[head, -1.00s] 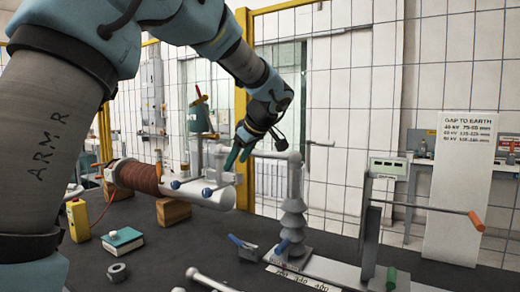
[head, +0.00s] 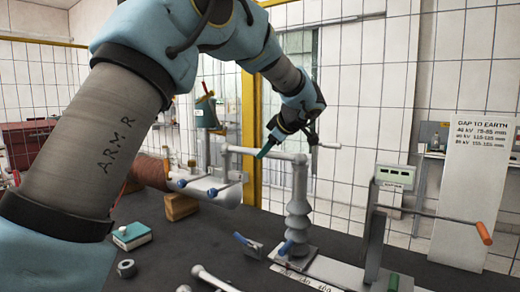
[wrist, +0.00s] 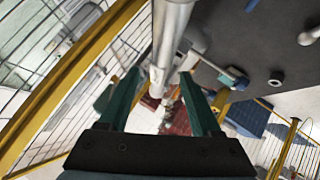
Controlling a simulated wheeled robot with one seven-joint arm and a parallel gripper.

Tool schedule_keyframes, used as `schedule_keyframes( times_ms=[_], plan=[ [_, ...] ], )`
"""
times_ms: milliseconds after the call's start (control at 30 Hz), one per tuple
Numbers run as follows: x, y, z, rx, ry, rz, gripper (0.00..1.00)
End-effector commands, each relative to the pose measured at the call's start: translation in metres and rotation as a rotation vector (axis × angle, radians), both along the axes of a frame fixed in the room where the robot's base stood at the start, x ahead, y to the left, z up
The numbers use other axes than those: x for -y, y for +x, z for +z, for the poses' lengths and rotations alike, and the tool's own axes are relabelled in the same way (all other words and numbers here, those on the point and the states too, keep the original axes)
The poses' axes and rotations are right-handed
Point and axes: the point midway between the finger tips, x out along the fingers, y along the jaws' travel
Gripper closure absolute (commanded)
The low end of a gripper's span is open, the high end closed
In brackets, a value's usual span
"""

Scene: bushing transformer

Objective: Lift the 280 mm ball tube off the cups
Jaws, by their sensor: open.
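A grey horizontal tube (head: 240,150), which I take to be the ball tube, spans from a post on the left to the top of a ribbed grey insulator (head: 297,208). The cups under its ends are too small to make out. My gripper (head: 265,152) is at the tube's middle, coming down from the upper right, with green fingers. In the wrist view, the fingers of my gripper (wrist: 161,88) are open on either side of a grey tube (wrist: 170,35) that runs between them. I cannot tell whether either finger touches it.
A brown-wound cylinder (head: 150,172) with blue-knobbed clamps lies left on wooden blocks. A teal box (head: 132,236), a nut (head: 126,268) and a loose metal rod (head: 210,280) lie at the front. A crank stand (head: 374,240) with an orange handle stands right. A yellow-framed mesh fence is behind.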

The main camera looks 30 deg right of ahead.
Motion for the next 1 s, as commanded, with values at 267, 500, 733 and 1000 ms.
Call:
schedule_keyframes(
  times_ms=[267, 500, 733, 1000],
  plan=[
    [-0.003, 0.023, -0.017, -0.001, 0.0, 0.001, 0.35],
    [-0.002, 0.024, -0.019, 0.0, -0.001, 0.001, 0.35],
    [-0.002, 0.024, -0.019, 0.0, 0.0, 0.0, 0.61],
    [-0.002, 0.024, -0.019, 0.0, 0.0, 0.0, 0.91]
  ],
)
